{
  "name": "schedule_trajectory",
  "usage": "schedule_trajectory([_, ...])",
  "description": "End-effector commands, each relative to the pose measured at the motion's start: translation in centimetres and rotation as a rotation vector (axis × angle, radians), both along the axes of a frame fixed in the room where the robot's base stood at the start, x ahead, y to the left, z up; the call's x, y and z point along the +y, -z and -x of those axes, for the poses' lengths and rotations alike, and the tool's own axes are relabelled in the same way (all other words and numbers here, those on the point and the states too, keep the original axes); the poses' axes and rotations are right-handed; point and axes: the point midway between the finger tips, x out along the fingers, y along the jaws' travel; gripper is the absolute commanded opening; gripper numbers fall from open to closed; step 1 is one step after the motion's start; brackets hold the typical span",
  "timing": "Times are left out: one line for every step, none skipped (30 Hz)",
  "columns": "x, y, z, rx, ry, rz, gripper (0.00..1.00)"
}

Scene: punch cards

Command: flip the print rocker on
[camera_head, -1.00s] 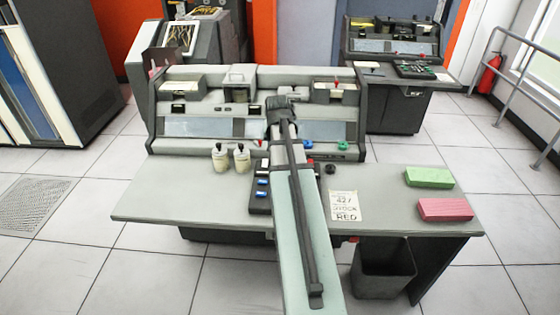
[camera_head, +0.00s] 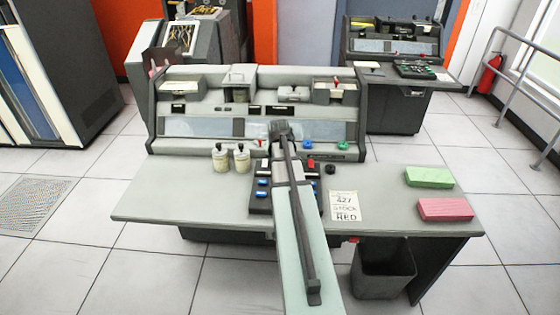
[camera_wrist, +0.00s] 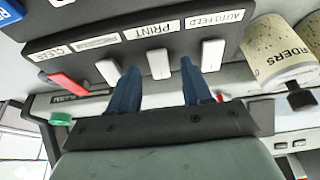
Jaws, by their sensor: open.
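The white print rocker (camera_wrist: 159,63) stands beside its upside-down PRINT label (camera_wrist: 149,31) in the wrist view, on a dark switch strip (camera_wrist: 65,45). My gripper (camera_wrist: 158,68) is open, with its two blue fingers on either side of the print rocker; I cannot tell whether they touch it. A white rocker (camera_wrist: 213,55) by the AUTO FEED label is just right of the right finger. Another white rocker (camera_wrist: 108,72) and a red one (camera_wrist: 63,85) are to the left. In the head view my gripper (camera_head: 281,130) is over the machine's front, its fingers hidden.
Two cream pots (camera_head: 220,160) stand left of my arm; one (camera_wrist: 285,60) is close in the wrist view. Green (camera_head: 429,177) and pink (camera_head: 444,209) card stacks lie on the desk's right.

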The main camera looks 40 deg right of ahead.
Motion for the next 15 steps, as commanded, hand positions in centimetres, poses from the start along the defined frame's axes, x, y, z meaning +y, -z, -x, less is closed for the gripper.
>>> schedule_trajectory([-0.07,0.23,-0.06,0.001,0.000,-0.001,0.49])
schedule_trajectory([-0.09,0.31,-0.08,0.001,0.000,-0.001,0.49])
schedule_trajectory([-0.10,0.39,-0.09,0.001,0.000,-0.001,0.49])
schedule_trajectory([-0.12,0.42,-0.10,0.001,0.000,-0.001,0.49])
schedule_trajectory([-0.11,0.45,-0.10,0.001,0.000,-0.001,0.49])
schedule_trajectory([-0.12,0.45,-0.10,0.001,0.000,-0.001,0.49])
schedule_trajectory([-0.12,0.45,-0.10,0.000,0.000,0.000,0.49])
schedule_trajectory([-0.12,0.44,-0.11,0.000,0.000,0.000,0.49])
schedule_trajectory([-0.11,0.45,-0.10,0.000,0.000,0.000,0.49])
schedule_trajectory([-0.11,0.44,-0.10,0.000,0.000,0.000,0.49])
schedule_trajectory([-0.11,0.44,-0.10,0.000,0.000,0.000,0.49])
schedule_trajectory([-0.11,0.42,-0.11,0.000,0.000,0.000,0.48])
schedule_trajectory([-0.11,0.42,-0.11,0.000,0.000,0.000,0.45])
schedule_trajectory([-0.11,0.42,-0.11,0.000,0.000,0.000,0.42])
schedule_trajectory([-0.11,0.42,-0.11,0.000,0.000,0.000,0.38])
